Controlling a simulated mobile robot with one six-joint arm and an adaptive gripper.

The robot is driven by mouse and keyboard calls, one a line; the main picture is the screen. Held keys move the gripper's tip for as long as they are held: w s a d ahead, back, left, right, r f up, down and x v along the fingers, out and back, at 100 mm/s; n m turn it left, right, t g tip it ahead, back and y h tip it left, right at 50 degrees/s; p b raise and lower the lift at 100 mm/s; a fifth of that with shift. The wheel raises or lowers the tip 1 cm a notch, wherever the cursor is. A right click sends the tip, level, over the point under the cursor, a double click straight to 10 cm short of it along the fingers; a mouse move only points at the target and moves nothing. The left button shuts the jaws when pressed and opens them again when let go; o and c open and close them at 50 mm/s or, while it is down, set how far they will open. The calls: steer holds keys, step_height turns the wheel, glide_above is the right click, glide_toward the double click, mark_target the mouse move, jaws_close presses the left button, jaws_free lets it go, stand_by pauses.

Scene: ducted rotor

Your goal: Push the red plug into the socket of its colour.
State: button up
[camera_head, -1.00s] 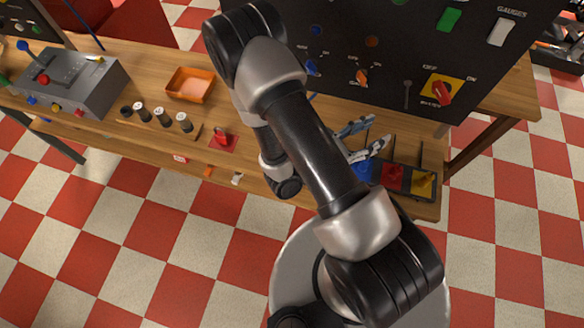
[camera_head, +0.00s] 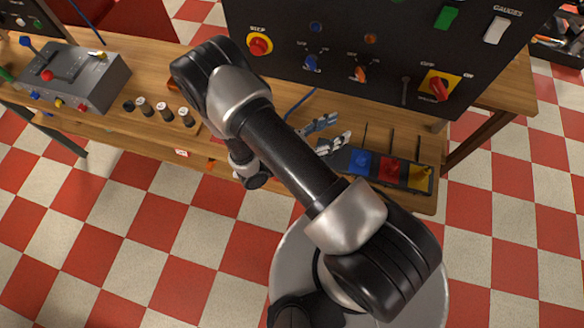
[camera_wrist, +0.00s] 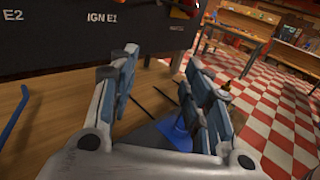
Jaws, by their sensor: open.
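My gripper (camera_head: 328,134) is open with nothing between its fingers, just left of a dark tray (camera_head: 341,158) at the bench's front. The grey-blue fingers (camera_wrist: 162,62) also show spread in the wrist view. The tray has blue (camera_head: 361,162), red (camera_head: 390,169) and yellow (camera_head: 419,177) blocks in a row; I cannot tell plug from socket there. In the wrist view, a blue piece (camera_wrist: 178,133) lies beneath the right finger. A red pad (camera_head: 218,139) on the bench is almost hidden behind my arm, so whatever sits on it is not visible.
A black panel (camera_head: 400,35) with switches and a red stop button (camera_head: 259,45) stands behind the tray. A grey control box (camera_head: 75,75) and several dark, pale-topped cylinders (camera_head: 164,111) are at the left. A blue cord (camera_head: 300,103) lies on the bench near the gripper.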

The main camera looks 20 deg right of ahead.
step_height(320, 180, down, 11)
steer(key=b, duration=0.2)
steer(key=shift+r+b, duration=0.1)
steer(key=shift+b, duration=0.2)
steer(key=s+a, duration=0.2)
steer(key=a, duration=1)
steer(key=shift+s+a+p, duration=0.3)
steer(key=shift+a+p, duration=0.05)
steer(key=shift+a, duration=0.05)
steer(key=shift+r, duration=0.15)
